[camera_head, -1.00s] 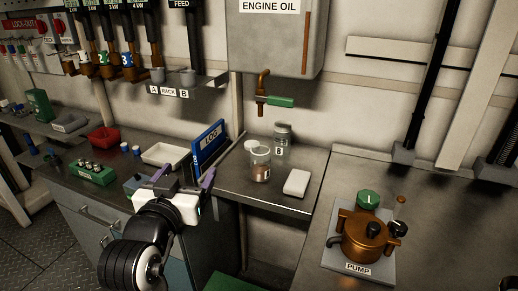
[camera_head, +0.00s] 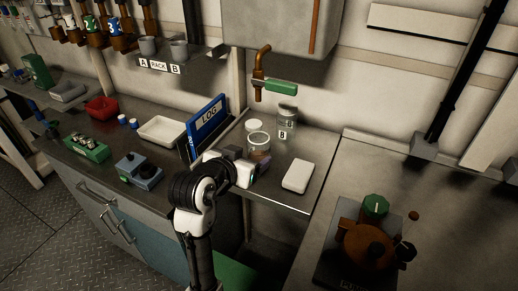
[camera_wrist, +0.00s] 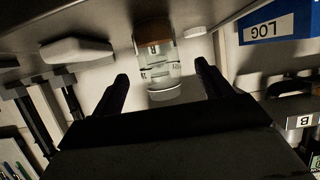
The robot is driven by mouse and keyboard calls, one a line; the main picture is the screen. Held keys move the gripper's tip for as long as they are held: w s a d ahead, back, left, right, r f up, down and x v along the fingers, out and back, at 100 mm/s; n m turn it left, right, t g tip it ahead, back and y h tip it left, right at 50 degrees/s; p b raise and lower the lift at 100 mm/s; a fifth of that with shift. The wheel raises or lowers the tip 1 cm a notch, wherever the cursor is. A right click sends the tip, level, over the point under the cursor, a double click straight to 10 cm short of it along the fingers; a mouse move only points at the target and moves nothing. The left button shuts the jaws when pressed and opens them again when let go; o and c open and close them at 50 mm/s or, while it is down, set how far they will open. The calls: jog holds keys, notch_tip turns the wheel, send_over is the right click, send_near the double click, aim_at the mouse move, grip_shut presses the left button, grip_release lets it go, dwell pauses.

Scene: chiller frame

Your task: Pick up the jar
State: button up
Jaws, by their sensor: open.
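In the wrist view, which is upside down, glass with brown contents (camera_wrist: 154,32) shows between my two open, empty fingers (camera_wrist: 160,76). The two jars may overlap there, so I cannot tell whether the fingertips reach around the nearer one.
A white block (camera_head: 296,176) lies right of the jars, and a small white round item (camera_head: 254,126) stands behind left. A blue LOG binder (camera_head: 208,122) stands close on the left. A green-handled tap (camera_head: 281,87) hangs above. A pump (camera_head: 366,246) sits at right.

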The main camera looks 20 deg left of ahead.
aim_at(254, 152)
jog(key=p+x, duration=0.2)
jog(key=x, duration=0.4)
jog(key=shift+w+d, duration=0.2)
jog(key=shift+w, duration=0.05)
jog(key=shift+r, duration=0.1)
jog(key=c, duration=1.2)
